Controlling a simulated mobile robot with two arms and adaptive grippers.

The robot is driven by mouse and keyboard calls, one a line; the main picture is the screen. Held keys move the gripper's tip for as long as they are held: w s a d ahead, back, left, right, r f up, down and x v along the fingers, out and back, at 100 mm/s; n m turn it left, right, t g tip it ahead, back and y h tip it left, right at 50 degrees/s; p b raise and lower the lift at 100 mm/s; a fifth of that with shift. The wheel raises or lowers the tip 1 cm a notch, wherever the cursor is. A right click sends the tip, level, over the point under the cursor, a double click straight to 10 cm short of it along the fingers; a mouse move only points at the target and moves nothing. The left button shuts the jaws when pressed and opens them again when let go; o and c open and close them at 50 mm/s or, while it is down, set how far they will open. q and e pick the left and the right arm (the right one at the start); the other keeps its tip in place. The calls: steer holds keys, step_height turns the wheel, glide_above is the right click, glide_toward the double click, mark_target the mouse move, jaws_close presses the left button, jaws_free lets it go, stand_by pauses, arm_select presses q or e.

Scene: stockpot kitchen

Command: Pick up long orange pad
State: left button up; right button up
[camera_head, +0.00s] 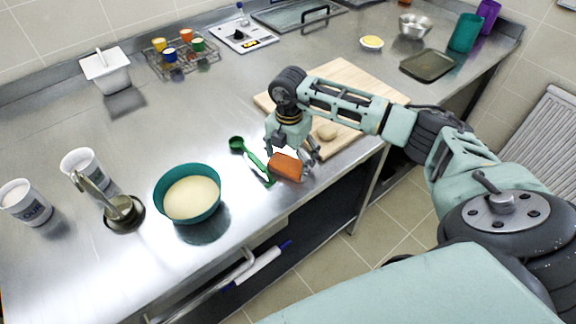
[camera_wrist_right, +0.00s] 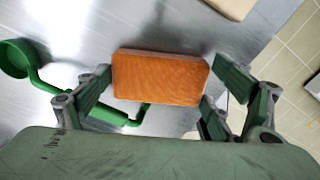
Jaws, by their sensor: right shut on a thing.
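The long orange pad (camera_head: 286,168) is a rust-orange block near the front edge of the steel counter, beside a green ladle-like spoon (camera_head: 252,162). In the right wrist view the pad (camera_wrist_right: 160,78) lies crosswise between the two green-lined fingers. My right gripper (camera_head: 292,158) points down and is shut on the pad, one finger at each end. I cannot tell whether the pad is clear of the counter. My left gripper is out of view.
A teal bowl of pale batter (camera_head: 188,193) stands to the left, with a metal stand (camera_head: 120,210) and white cups (camera_head: 82,168) further left. A wooden board (camera_head: 350,80) with a dough ball (camera_head: 326,132) is right behind the gripper. The counter's middle is clear.

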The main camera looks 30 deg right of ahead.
steer(key=shift+c, duration=0.9)
